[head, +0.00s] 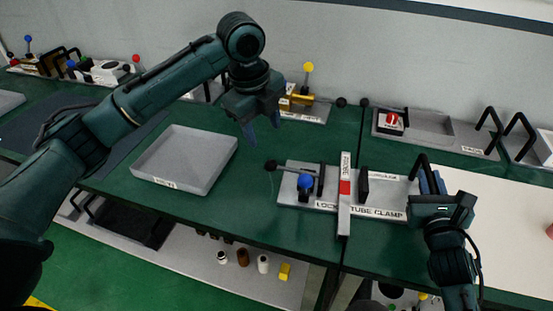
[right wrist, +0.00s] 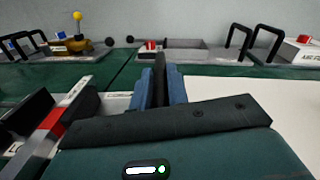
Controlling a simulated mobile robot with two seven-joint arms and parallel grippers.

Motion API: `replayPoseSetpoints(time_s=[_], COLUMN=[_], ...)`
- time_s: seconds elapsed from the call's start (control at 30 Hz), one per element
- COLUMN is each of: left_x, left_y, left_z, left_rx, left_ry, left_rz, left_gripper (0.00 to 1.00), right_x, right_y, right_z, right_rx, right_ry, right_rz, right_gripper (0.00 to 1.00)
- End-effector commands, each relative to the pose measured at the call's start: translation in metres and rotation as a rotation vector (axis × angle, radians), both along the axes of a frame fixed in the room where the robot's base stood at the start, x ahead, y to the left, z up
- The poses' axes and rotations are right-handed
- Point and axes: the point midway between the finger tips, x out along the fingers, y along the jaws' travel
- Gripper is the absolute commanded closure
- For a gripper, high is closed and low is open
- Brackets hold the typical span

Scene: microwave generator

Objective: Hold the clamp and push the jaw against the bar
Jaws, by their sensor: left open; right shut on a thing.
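The clamp (head: 325,206), a grey plate marked "LOCK TUBE CLAMP", lies on the green bench. A pale bar (head: 344,222) with a red band (right wrist: 52,118) lies across it between two black jaw blocks, the left one (head: 320,181) and the right one (head: 363,187). A small gap shows between the bar and the right block. A blue-knobbed lever (head: 305,181) stands at the clamp's left. My right gripper (head: 432,182) is shut on the black handle (right wrist: 160,72) at the clamp's right end. My left gripper (head: 262,127) is open and empty, above and left of the clamp.
An empty grey tray (head: 185,160) lies left of the clamp. A yellow-knobbed fixture (head: 305,103) stands behind. Another tray with a red-topped part (head: 390,121) is at the back right. A white board (head: 500,200) lies to the right. Small parts lie on the lower shelf (head: 240,275).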

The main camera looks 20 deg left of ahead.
Motion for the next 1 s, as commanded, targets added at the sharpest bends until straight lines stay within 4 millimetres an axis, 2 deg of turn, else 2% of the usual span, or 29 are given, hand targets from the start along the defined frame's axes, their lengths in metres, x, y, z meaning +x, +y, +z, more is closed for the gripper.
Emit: replayPoseSetpoints(time_s=[0.03, 0.3, 0.5, 0.7, 1.0], left_x=[0.001, 0.01, 0.017, 0.019, 0.02], left_y=[0.0, -0.005, -0.008, -0.009, -0.009], left_z=[-0.01, -0.063, -0.094, -0.108, -0.11], left_rx=[0.0, 0.001, -0.001, 0.0, 0.0], left_ry=[0.005, 0.004, 0.001, 0.0, -0.001], left_rz=[0.002, 0.005, 0.006, 0.006, 0.006], left_gripper=[0.5, 0.5, 0.5, 0.5, 0.51], right_x=[-0.001, -0.001, -0.001, -0.001, -0.001], right_y=[-0.001, -0.002, -0.002, -0.002, -0.002], right_z=[-0.009, -0.008, -0.008, -0.008, -0.008], right_rx=[-0.005, -0.005, -0.006, -0.006, -0.006], right_ry=[0.018, 0.019, 0.018, 0.018, 0.018], right_rz=[-0.005, -0.005, -0.005, -0.006, -0.006], right_gripper=[1.0, 1.0, 1.0, 1.0, 1.0])
